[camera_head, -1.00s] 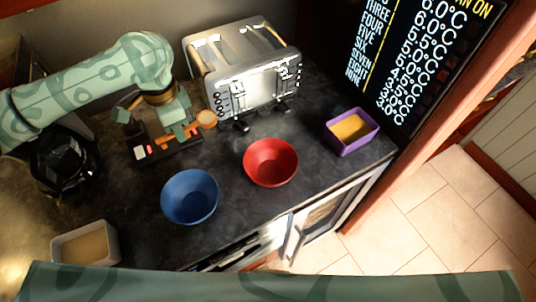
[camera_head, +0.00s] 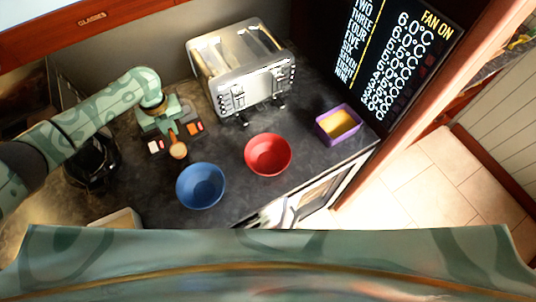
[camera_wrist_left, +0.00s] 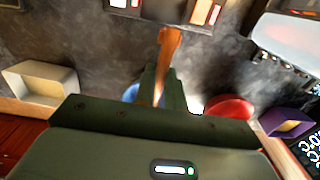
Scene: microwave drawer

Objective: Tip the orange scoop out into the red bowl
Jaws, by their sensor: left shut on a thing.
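My left gripper (camera_head: 171,130) is shut on the orange scoop (camera_head: 178,150), whose round head shows toward the front of the counter in the head view. In the left wrist view the scoop's orange handle (camera_wrist_left: 168,45) runs up from between the fingers (camera_wrist_left: 160,85). I cannot tell what the scoop holds. The red bowl (camera_head: 268,155) stands upright to the right of the scoop, apart from it. It also shows, partly hidden by my gripper, in the left wrist view (camera_wrist_left: 228,107). My right gripper is not in view.
A blue bowl (camera_head: 201,187) stands just in front of the scoop. A dark holder with white and red-orange blocks (camera_head: 195,128) is by my left gripper. A silver toaster (camera_head: 240,75) stands behind, a purple container (camera_head: 326,133) at right, and a pale container (camera_wrist_left: 40,72) at left.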

